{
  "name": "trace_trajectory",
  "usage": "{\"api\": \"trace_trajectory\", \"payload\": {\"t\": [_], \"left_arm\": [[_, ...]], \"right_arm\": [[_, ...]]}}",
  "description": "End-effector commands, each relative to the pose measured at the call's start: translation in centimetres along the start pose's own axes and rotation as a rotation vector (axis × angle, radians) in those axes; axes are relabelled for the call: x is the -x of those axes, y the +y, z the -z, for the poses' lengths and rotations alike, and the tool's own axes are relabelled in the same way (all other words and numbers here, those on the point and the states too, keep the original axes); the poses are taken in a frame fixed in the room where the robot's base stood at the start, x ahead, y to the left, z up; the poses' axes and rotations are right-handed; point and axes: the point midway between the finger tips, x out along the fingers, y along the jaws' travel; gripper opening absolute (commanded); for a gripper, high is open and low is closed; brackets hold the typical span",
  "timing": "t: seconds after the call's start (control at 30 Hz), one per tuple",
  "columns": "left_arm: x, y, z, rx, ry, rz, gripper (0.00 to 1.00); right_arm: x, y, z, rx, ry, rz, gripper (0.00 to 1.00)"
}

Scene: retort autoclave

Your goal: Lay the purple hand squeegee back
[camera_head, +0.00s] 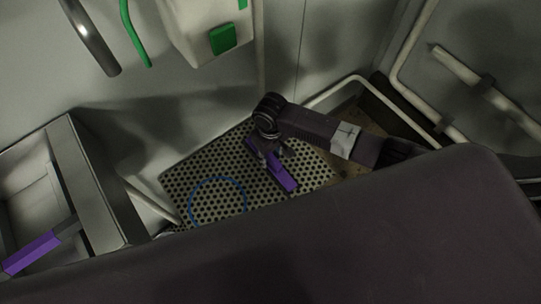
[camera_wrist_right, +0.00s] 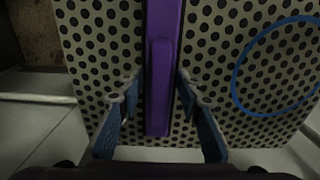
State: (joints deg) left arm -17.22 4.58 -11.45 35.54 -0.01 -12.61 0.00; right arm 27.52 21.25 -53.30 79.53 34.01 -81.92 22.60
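The purple hand squeegee (camera_head: 283,179) lies on a perforated plate (camera_head: 215,168) in the head view. It also shows in the right wrist view (camera_wrist_right: 160,80), running lengthwise from the top edge to between my fingers. My right gripper (camera_head: 266,158) is over it, pointing down. In the wrist view the fingers of the right gripper (camera_wrist_right: 158,75) are open, one on each side of the squeegee. The left finger stands clear of it; the right finger is close to its edge, and I cannot tell whether it touches. My left gripper is not in view.
A blue ring (camera_head: 191,191) lies on the plate beside the squeegee. A steel bin (camera_head: 88,165) at the left has another purple-handled tool (camera_head: 32,252) in it. A pale rail (camera_head: 352,78) runs behind the plate. A white box with a green button (camera_head: 222,39) is on the wall.

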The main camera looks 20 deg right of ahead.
Motion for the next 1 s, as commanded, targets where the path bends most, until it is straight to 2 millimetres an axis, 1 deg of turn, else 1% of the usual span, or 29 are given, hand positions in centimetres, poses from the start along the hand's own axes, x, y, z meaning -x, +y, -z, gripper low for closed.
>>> {"api": "trace_trajectory", "payload": {"t": [0.17, 0.27, 0.37, 0.6, 0.7, 0.83, 1.0], "left_arm": [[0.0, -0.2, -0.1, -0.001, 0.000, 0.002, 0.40], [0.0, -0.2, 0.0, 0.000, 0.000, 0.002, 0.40], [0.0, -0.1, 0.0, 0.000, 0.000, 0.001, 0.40], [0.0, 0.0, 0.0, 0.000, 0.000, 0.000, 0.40], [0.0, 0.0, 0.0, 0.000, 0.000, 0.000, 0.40], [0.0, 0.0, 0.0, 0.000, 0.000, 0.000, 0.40], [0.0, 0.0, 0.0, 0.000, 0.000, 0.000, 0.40]], "right_arm": [[0.2, 0.0, 0.0, 0.000, 0.000, 0.000, 0.33], [1.1, 0.0, 0.0, 0.000, 0.001, 0.000, 0.33], [2.8, 0.0, 0.1, 0.001, 0.003, 0.001, 0.33], [8.0, 0.0, 0.1, 0.000, 0.004, 0.000, 0.33], [9.8, 0.0, 0.1, 0.001, 0.003, 0.001, 0.33], [11.3, 0.0, 0.1, 0.000, 0.001, 0.000, 0.33], [12.0, 0.0, 0.0, 0.000, 0.000, 0.000, 0.33]]}}
